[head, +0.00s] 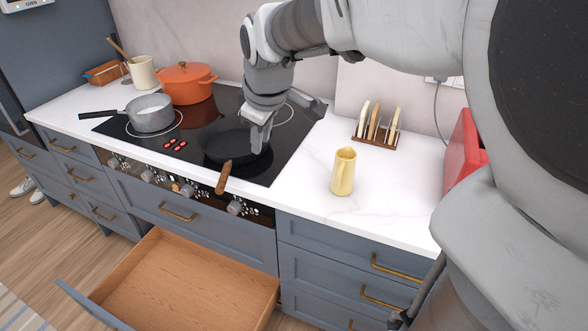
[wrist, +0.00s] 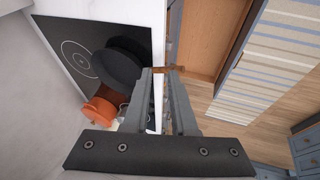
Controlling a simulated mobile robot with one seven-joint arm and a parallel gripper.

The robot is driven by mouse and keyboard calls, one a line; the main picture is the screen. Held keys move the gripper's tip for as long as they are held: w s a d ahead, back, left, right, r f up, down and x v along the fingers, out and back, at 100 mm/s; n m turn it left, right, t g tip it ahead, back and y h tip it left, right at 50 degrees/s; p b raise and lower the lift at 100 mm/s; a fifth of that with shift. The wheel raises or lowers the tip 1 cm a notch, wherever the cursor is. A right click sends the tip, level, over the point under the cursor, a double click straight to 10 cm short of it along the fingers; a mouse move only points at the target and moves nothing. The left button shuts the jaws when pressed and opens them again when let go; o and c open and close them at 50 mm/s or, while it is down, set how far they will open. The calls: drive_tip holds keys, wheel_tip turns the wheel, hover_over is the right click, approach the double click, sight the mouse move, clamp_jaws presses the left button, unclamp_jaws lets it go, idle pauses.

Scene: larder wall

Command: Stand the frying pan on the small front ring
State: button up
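The black frying pan (head: 228,146) with a brown handle (head: 224,178) sits on the black glass hob (head: 190,160) at its front right; the handle points toward the front edge. In the wrist view the pan (wrist: 124,64) lies left of the fingertips. No ring shows around or under the pan; any ring there is hidden. My gripper (head: 261,148) points down over the right part of the pan. In the wrist view its fingers (wrist: 161,72) are apart, with part of the handle (wrist: 180,68) beyond the tips; I see no hold on it.
A grey saucepan (head: 151,113) stands on the front-left ring, an orange pot (head: 187,83) behind it. A ring (head: 290,114) at the back right is bare. A yellow jug (head: 344,172) and a rack (head: 377,130) stand on the right worktop. A drawer (head: 190,285) below stands open.

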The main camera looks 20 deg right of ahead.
drive_tip(key=s+m, duration=0.8)
drive_tip(key=s, duration=1.1)
drive_tip(key=shift+s+f+m+t, duration=0.15)
drive_tip(key=shift+f+m+t, duration=0.05)
drive_tip(key=shift+m+t, duration=0.1)
drive_tip(key=shift+d, duration=0.1)
